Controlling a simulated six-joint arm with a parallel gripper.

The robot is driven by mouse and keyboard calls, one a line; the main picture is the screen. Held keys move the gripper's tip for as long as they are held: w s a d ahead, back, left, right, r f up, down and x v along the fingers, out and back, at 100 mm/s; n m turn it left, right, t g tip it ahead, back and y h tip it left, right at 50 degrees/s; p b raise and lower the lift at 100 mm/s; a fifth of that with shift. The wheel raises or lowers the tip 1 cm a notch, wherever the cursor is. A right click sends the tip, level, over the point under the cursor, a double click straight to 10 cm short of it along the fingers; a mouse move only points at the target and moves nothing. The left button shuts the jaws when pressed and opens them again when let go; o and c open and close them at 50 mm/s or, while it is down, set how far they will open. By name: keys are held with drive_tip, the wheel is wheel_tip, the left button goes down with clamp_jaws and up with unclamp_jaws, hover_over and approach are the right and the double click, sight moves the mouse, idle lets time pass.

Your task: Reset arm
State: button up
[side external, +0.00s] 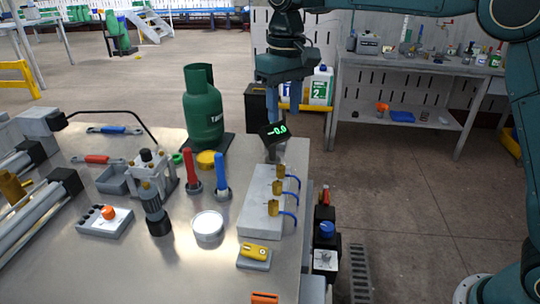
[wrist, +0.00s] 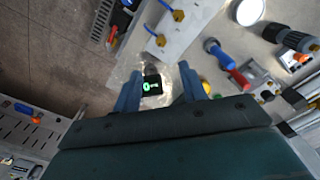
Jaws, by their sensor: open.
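My gripper (side external: 283,104) points downward above the back right corner of the metal table (side external: 180,256). In the wrist view its two blue fingers (wrist: 160,90) stand apart, with nothing seen held between them. A small black display (side external: 272,131) with green digits is just below the fingers in the side view. In the wrist view the display (wrist: 152,85) appears between the fingertips; I cannot tell whether they touch it. My dark green arm reaches in from the upper right.
A green gas cylinder (side external: 203,112) stands left of my gripper. A grey block (side external: 262,200) with brass fittings and blue hoses lies in front. Red and blue handled tools (side external: 221,178), a white round container (side external: 208,226) and a button box (side external: 105,221) occupy the table. Floor right of the table is mostly clear.

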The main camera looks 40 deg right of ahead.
drive_tip(key=s+d+r+t, duration=0.2)
drive_tip(key=s+d+r, duration=0.15)
drive_tip(key=s, duration=0.45)
drive_tip(key=s+d+r+t, duration=0.1)
drive_tip(key=s+d+r, duration=0.1)
drive_tip(key=s+d, duration=0.45)
drive_tip(key=s+d+f+t, duration=0.1)
drive_tip(key=s+f, duration=0.2)
drive_tip(key=s, duration=0.5)
drive_tip(key=s+d+f+t, duration=0.1)
drive_tip(key=s+f, duration=0.3)
drive_tip(key=s, duration=0.4)
drive_tip(key=shift+s+f+t, duration=0.2)
drive_tip(key=shift+s+t, duration=0.05)
drive_tip(key=shift+t, duration=0.05)
